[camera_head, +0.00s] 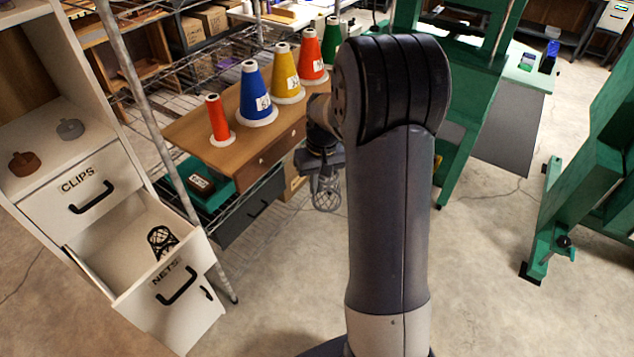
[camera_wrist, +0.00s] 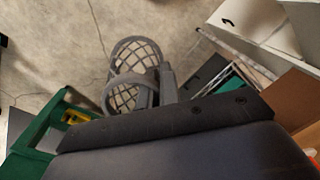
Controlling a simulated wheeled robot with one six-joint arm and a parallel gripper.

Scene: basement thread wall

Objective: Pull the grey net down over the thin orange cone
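The thin orange cone (camera_head: 217,120) stands upright on a white base at the near left end of the wooden shelf top. No net is on it. The grey net (camera_head: 327,190) hangs from my gripper (camera_head: 318,162), right of the shelf and apart from the cone. In the wrist view the grey net (camera_wrist: 128,65) shows as an open mesh with a grey rim, beside the fingers of my gripper (camera_wrist: 155,85). The gripper appears shut on the net's rim; my wrist hides part of the grip.
A blue cone (camera_head: 256,95), a yellow cone (camera_head: 286,75), a red cone (camera_head: 312,58) and a green cone (camera_head: 331,45) stand behind the orange one. The open NETS drawer (camera_head: 143,285) holds a black net (camera_head: 160,240). A metal post (camera_head: 150,120) rises left of the shelf.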

